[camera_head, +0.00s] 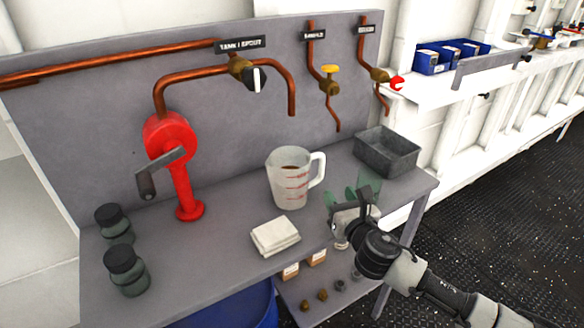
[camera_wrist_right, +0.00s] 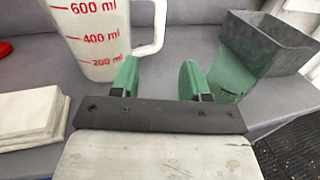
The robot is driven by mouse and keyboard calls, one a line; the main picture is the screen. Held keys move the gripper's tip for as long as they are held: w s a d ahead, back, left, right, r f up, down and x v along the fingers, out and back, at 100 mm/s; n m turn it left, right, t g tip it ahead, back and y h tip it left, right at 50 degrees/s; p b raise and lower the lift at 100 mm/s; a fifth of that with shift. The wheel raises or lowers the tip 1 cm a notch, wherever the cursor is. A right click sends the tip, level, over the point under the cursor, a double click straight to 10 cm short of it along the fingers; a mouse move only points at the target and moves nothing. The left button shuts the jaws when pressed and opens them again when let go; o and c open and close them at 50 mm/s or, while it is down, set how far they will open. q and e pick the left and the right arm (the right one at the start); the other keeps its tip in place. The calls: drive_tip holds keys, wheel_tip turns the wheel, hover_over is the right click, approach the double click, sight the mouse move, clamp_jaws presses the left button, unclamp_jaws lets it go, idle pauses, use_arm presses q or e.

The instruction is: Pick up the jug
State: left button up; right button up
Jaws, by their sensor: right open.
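The jug (camera_head: 288,180) is white and translucent with red measuring marks and a handle on its right. It stands upright on the grey bench, with something brown visible inside. In the right wrist view the jug (camera_wrist_right: 92,35) is at the upper left, its top cut off. My right gripper (camera_head: 350,196) is to the right of the jug and nearer the bench front. Its green fingers (camera_wrist_right: 158,78) are apart with nothing between them, and the jug's handle is just beyond, to the left. My left gripper is not in view.
A folded white cloth (camera_head: 275,236) lies in front of the jug. A grey metal bin (camera_head: 388,152) stands behind right, with a green thing (camera_head: 369,184) beside my gripper. A red hand pump (camera_head: 178,165) and dark jars (camera_head: 125,268) are left. A copper spout (camera_head: 291,100) hangs above.

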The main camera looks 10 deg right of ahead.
sight(323, 168)
drive_tip(key=w, duration=0.5)
drive_tip(key=shift+a+r, duration=0.15)
drive_tip(key=shift+a, duration=0.2)
drive_tip(key=w, duration=0.5)
drive_tip(key=shift+w+a+r, duration=0.15)
drive_tip(key=shift+w+a, duration=0.15)
drive_tip(key=shift+a, duration=0.05)
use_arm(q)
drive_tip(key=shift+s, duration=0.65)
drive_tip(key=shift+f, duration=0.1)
use_arm(e)
drive_tip(key=shift+s, duration=0.1)
drive_tip(key=shift+c, duration=0.4)
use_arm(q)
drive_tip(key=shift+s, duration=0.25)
use_arm(e)
clamp_jaws()
drive_tip(key=shift+r, duration=0.15)
